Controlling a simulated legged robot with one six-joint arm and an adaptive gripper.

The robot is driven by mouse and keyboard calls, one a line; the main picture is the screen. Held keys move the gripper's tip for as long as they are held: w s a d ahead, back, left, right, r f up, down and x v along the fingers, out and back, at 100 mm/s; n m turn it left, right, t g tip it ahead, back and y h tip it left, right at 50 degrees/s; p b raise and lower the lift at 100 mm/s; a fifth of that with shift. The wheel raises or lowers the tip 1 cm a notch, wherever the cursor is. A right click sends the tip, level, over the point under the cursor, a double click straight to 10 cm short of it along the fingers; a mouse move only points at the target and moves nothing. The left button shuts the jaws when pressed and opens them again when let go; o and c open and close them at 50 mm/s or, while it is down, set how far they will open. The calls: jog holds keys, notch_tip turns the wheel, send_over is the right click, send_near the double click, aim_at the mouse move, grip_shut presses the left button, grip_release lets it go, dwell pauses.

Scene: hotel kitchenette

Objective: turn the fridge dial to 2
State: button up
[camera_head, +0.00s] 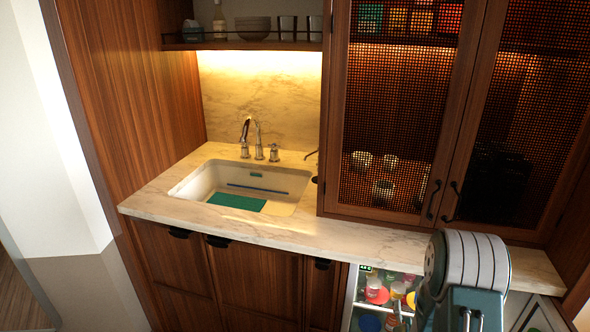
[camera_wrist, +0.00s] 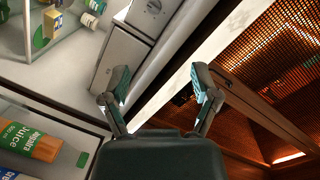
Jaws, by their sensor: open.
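The mini fridge (camera_head: 352,300) is open under the counter, with bottles and colourful items on its shelves. In the wrist view, a pale box-like panel (camera_wrist: 120,58) inside the fridge carries a small dark round part (camera_wrist: 153,6) at the top edge, which looks like the dial; its setting is too small to read. My gripper (camera_wrist: 160,93) is open and empty, its two fingers spread apart. It is apart from the round part, which lies beyond the fingertips. In the head view my arm hides part of the fridge, and the dial cannot be made out.
A marble counter (camera_head: 290,233) with a sink (camera_head: 190,186) lies above the fridge. Mesh cabinet doors (camera_head: 335,130) stand over the counter at right. A juice bottle (camera_wrist: 30,136) and other items sit on fridge shelves in the wrist view.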

jog(key=s+a+r+n+g+y, duration=0.1)
jog(key=s+a+r+n+g, duration=0.2)
jog(key=r, duration=0.6)
jog(key=a+r+n+g+y, duration=0.2)
jog(key=a+r+n, duration=0.2)
jog(key=r, duration=0.5)
jog(key=s+a+r+n+g, duration=0.2)
jog(key=s+r, duration=0.1)
jog(key=s, duration=0.4)
jog(key=s+a+r+n+g, duration=0.1)
jog(key=s+a+r+n, duration=0.1)
jog(key=s, duration=0.6)
jog(key=s+a+r+n+g+y, duration=0.1)
jog(key=s+a+r+n+g, duration=0.1)
jog(key=s, duration=0.5)
jog(key=shift+s+a+r+n+g, duration=0.15)
jog(key=shift+s+r+n+g, duration=0.2)
jog(key=shift+r, duration=0.5)
